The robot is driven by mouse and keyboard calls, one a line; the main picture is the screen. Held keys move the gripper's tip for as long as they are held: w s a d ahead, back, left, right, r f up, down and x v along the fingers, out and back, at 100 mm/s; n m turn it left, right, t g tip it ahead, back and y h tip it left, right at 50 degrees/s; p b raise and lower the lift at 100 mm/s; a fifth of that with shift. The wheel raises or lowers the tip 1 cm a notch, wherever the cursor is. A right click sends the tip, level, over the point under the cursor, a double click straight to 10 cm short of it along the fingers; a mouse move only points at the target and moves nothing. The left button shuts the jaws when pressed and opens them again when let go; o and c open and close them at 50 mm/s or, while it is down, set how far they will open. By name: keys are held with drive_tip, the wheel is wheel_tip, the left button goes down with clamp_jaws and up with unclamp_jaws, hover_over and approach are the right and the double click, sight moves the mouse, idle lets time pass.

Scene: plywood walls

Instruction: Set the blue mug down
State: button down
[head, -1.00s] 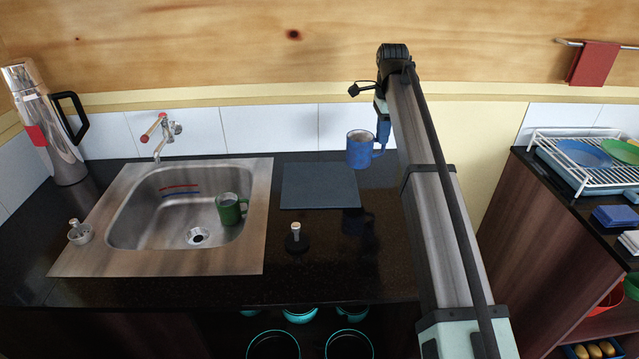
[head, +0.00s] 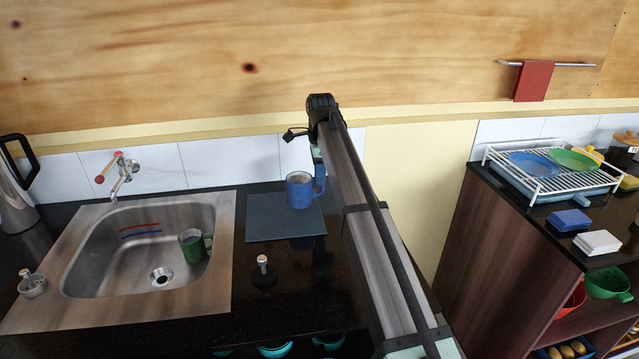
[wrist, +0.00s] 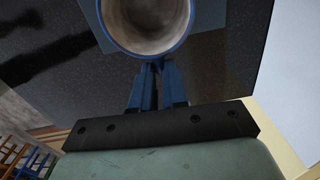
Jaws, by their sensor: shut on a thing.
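The blue mug (head: 299,191) is upright at the right part of the dark grey board (head: 268,225) on the counter. My gripper (head: 320,176) is shut on its handle side, at the mug's right. A dark reflection lies lower on the counter, and the mug seems to be above the board; the exact gap under it cannot be told. In the wrist view the mug (wrist: 150,48) shows its open, empty-looking inside, with my blue fingers (wrist: 157,78) closed just below its rim.
A steel sink (head: 85,275) with a green mug (head: 193,246) inside is at the left. A black stopper (head: 263,275) stands on the counter in front of the board. A dish rack (head: 530,177) is on the right cabinet. Most of the board is bare.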

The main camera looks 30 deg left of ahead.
drive_tip(key=shift+f, duration=1.45)
drive_tip(key=shift+f, duration=0.1)
drive_tip(key=c, duration=1.1)
unclamp_jaws()
drive_tip(key=shift+c, duration=0.2)
wheel_tip(320, 180, up, 12)
